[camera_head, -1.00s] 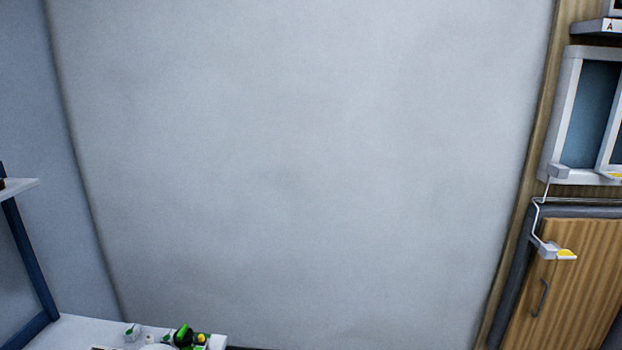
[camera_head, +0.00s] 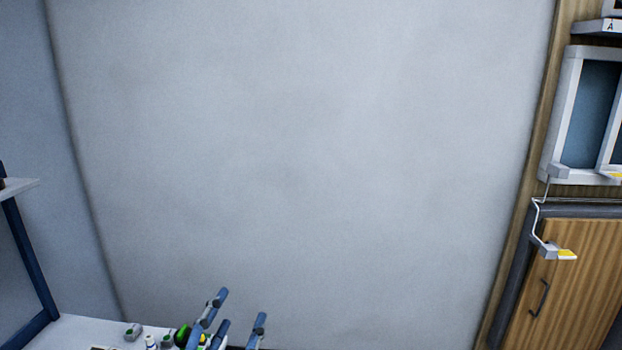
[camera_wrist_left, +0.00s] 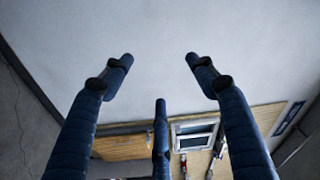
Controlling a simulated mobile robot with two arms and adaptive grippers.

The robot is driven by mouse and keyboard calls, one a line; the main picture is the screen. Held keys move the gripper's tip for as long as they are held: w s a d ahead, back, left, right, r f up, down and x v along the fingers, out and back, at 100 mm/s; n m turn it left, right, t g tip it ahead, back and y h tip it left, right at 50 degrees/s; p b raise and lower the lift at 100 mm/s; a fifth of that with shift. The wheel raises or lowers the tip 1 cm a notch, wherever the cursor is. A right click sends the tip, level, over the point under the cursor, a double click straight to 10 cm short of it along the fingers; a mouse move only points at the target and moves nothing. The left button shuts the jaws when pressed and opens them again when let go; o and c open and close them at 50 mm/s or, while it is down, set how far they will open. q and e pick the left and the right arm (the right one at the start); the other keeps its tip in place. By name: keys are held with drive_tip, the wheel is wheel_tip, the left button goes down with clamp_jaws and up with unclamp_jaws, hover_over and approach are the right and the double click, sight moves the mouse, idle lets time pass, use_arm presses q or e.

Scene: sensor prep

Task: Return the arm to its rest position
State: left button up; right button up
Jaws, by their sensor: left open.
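My left gripper (camera_head: 238,312) shows at the bottom edge of the head view, its blue fingers pointing up, in front of the right part of a white table. In the left wrist view my left gripper (camera_wrist_left: 160,85) has its fingers spread wide with nothing between them. It faces a pale wall. My right gripper is in neither view.
A white table (camera_head: 80,326) at the bottom left of the head view bears small items, among them a green and black one (camera_head: 182,335) partly behind my fingers. A wooden cabinet door (camera_head: 570,285) and a framed window (camera_head: 590,115) stand at the right. The grey wall (camera_head: 300,150) between is bare.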

use_arm(q)
drive_tip(key=s+a+f+n+g+y, duration=0.1)
drive_tip(key=s+a+f+n+g, duration=0.15)
drive_tip(key=f, duration=0.35)
drive_tip(key=s+a+f+n+g+y, duration=0.1)
drive_tip(key=a+f+n+g+y, duration=0.15)
drive_tip(key=f, duration=0.45)
drive_tip(key=s+a+f+n+g, duration=0.2)
drive_tip(key=s+f+n+g, duration=0.7)
drive_tip(key=s+f, duration=1.1)
wheel_tip(320, 180, down, 23)
drive_tip(key=s+m+g, duration=0.1)
drive_tip(key=s+g, duration=0.1)
drive_tip(key=s+a+f+g, duration=0.1)
drive_tip(key=s+a+f, duration=0.2)
drive_tip(key=s+f, duration=1.4)
drive_tip(key=shift+s+f, duration=0.25)
drive_tip(key=shift+s, duration=0.35)
drive_tip(key=shift+a+h, duration=0.1)
drive_tip(key=shift+h, duration=0.15)
